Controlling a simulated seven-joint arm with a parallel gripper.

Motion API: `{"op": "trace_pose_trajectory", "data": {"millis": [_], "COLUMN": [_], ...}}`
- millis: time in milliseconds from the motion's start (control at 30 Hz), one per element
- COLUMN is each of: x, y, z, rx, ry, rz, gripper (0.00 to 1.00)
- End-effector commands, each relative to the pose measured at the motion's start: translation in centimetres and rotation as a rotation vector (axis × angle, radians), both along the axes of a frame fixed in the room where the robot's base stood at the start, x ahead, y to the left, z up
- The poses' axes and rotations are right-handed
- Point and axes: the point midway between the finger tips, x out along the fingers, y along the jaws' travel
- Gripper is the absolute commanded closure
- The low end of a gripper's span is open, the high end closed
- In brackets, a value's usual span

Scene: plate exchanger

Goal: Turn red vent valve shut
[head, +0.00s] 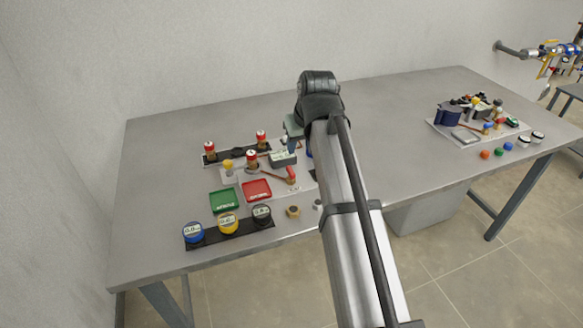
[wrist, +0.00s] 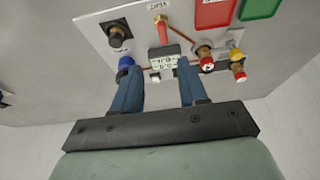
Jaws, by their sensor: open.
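A red-topped valve (head: 291,175) on a brass stem stands at the right of the white panel, beside a small label too small to read. In the wrist view the red valve (wrist: 160,31) is upright in the picture, beyond my fingertips. Other red-capped valves (head: 251,158) stand nearby, one also in the wrist view (wrist: 207,62); I cannot read which is marked vent. My gripper (wrist: 157,82) is open and empty, its blue fingers either side of the view of a digital gauge (wrist: 162,62).
Green (head: 224,200) and red trays (head: 257,190) lie in front of the panel. Round gauges (head: 228,222) sit on a dark strip near the table edge. A blue knob (wrist: 125,63) and a black knob (wrist: 117,35) stand close to my left finger. The table's back is clear.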

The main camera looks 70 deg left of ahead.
Motion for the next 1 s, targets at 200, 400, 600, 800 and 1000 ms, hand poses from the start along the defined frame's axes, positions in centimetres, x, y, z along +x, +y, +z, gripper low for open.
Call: {"op": "trace_pose_trajectory", "data": {"millis": [200,400,600,800,1000], "x": [-0.6,-0.6,-0.5,-0.5,-0.5], "y": [0.6,1.8,3.2,4.4,5.2], "z": [-0.8,-3.6,-6.9,-9.8,-11.7], "rx": [0.001,-0.001,-0.001,0.001,0.001], "ry": [-0.001,0.000,0.000,0.000,-0.001], "rz": [0.009,0.009,0.009,0.009,0.008], "gripper": [0.57,0.57,0.57,0.57,0.57]}}
